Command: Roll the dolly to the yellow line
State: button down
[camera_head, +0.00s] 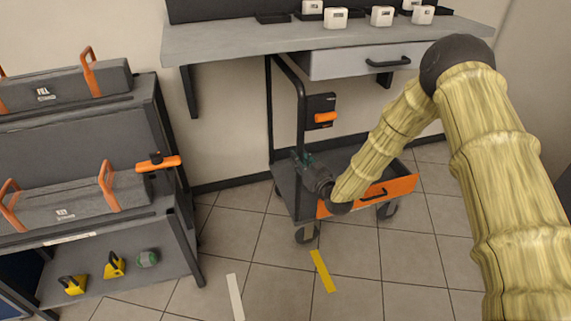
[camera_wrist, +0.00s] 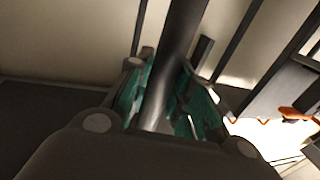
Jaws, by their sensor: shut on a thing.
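The dolly (camera_head: 402,187) is a low dark cart with an orange side panel, casters and an upright dark handle frame (camera_head: 300,112). It stands on the tiled floor, partly under the wall counter. My gripper (camera_head: 303,160) is at the handle's near upright, low above the deck. In the wrist view, the teal-padded fingers of my gripper (camera_wrist: 168,97) are shut around a dark bar (camera_wrist: 181,45) of the handle. The yellow line (camera_head: 322,271) is a short floor strip in front of the dolly's near left caster. My arm hides part of the deck and panel.
A counter (camera_head: 230,46) with a drawer (camera_head: 350,62) overhangs the dolly. A shelf rack (camera_head: 187,245) with grey bags stands at left. A white floor strip (camera_head: 235,297) lies left of the yellow one. The floor in front of the dolly is clear.

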jog(key=w+d, duration=0.2)
jog(key=d, duration=0.5)
jog(key=shift+w+d, duration=0.25)
jog(key=shift+d, duration=0.1)
jog(key=c, duration=1.3)
grip_release()
jog(key=shift+f, duration=0.1)
jog(key=shift+o, duration=0.2)
jog(key=v, duration=1.2)
